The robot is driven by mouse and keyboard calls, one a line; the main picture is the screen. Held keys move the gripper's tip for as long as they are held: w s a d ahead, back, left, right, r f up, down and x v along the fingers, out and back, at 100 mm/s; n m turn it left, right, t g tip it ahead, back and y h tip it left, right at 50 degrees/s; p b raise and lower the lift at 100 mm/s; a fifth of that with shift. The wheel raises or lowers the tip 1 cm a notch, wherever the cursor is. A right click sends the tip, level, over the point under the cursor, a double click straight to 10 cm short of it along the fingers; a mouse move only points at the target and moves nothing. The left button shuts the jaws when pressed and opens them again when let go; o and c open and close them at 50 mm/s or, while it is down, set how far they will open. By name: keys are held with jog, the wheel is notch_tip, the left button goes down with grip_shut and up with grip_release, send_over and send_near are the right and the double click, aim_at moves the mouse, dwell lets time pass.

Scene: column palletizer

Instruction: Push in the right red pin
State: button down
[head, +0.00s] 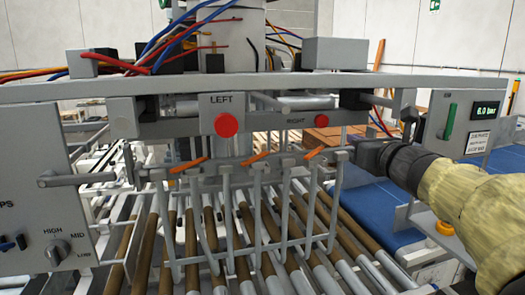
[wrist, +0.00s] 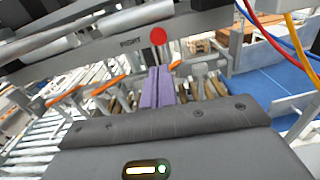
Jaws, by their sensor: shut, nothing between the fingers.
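The right red pin (head: 321,120) shows its small round red head on the crossbar, just right of the RIGHT label. In the wrist view the same pin (wrist: 158,36) stands beyond my fingertips, a little above them in the picture. My gripper (wrist: 158,70) has its two purple fingers shut together, with nothing between them. The fingers point towards the area just below the pin; contact is not evident. In the head view my dark gripper body (head: 370,153) is below and right of the pin, and its fingertips cannot be made out. How far the pin stands out is unclear.
A larger red button (head: 226,124) sits under the LEFT plate. Grey hooked tines with orange strips (head: 258,159) hang above the rollers (head: 250,225). A grey control box (head: 468,125) reads 6.0 bar at right. Loose red, blue and yellow cables (wrist: 290,45) show in the wrist view.

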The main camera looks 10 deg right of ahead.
jog(key=s+a+f+m+g+h, duration=0.1)
jog(key=a+f+m+g+h, duration=0.15)
jog(key=f+m, duration=0.85)
jog(key=s+a+f+m+g+h, duration=0.1)
jog(key=a+f+m+g, duration=0.25)
jog(key=f+m, duration=0.75)
jog(key=s+a+f+m+g+y, duration=0.1)
jog(key=s+a+f+m+g, duration=0.3)
jog(key=s+f+m, duration=0.3)
jog(key=s+a+f+m+g, duration=0.5)
jog(key=s+f+m, duration=0.2)
jog(key=s+f, duration=0.2)
jog(key=shift+s+f+m+y, duration=0.35)
jog(key=shift+s+f+m, duration=0.05)
jog(key=shift+f, duration=0.45)
jog(key=shift+w, duration=0.1)
